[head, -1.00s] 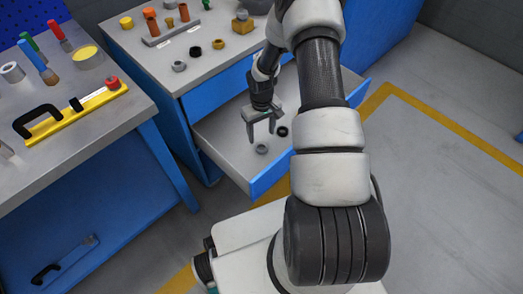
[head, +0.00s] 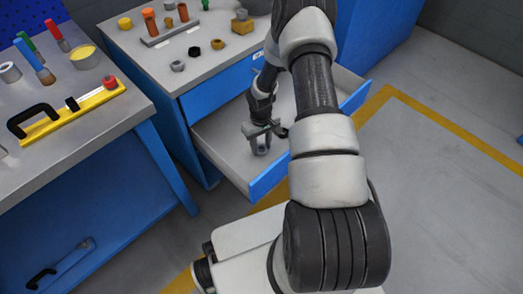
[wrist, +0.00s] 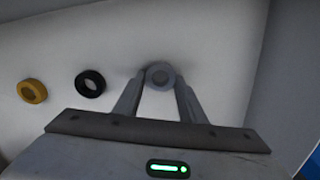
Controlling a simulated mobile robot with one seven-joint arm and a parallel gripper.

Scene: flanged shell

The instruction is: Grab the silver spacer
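The silver spacer (wrist: 161,73) is a small grey ring lying on the floor of the open drawer (head: 222,150). In the wrist view it sits between my two fingertips, which touch it on both sides. My gripper (wrist: 161,80) points down into the drawer and is shut on the spacer. In the head view my gripper (head: 261,149) is low in the drawer, and its fingers mostly hide the spacer.
A black ring (wrist: 79,84) and a yellow ring (wrist: 24,94) lie left of the spacer in the wrist view. The drawer's front wall (head: 268,178) stands close. Several small parts stand on the cabinet top (head: 205,75). The left bench holds tools.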

